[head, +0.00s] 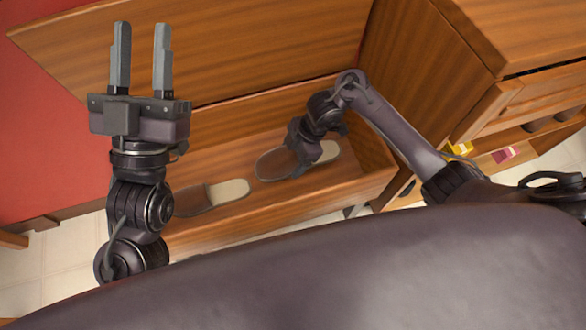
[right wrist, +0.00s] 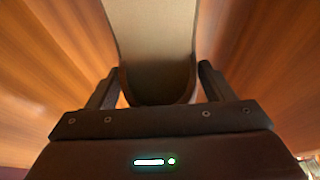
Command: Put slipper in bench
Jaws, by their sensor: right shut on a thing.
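The wooden bench (head: 250,225) is open, with its lid (head: 215,40) raised at the back. One grey-brown slipper with a beige insole (head: 190,201) lies in the bench at the left. A second slipper (head: 270,165) is inside the bench to its right, partly hidden by my right gripper (head: 303,160). My right gripper is shut on this slipper, which shows between the fingers in the right wrist view (right wrist: 150,45). I cannot tell whether it touches the bench floor. My left gripper (head: 142,28) is open and empty, pointing up in front of the lid.
A wooden cabinet (head: 425,75) stands close to the right of the bench. Its lower shelf holds a yellow item (head: 460,148) and a red item (head: 504,154). A red wall (head: 45,130) is at the left, and pale floor tiles show in front.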

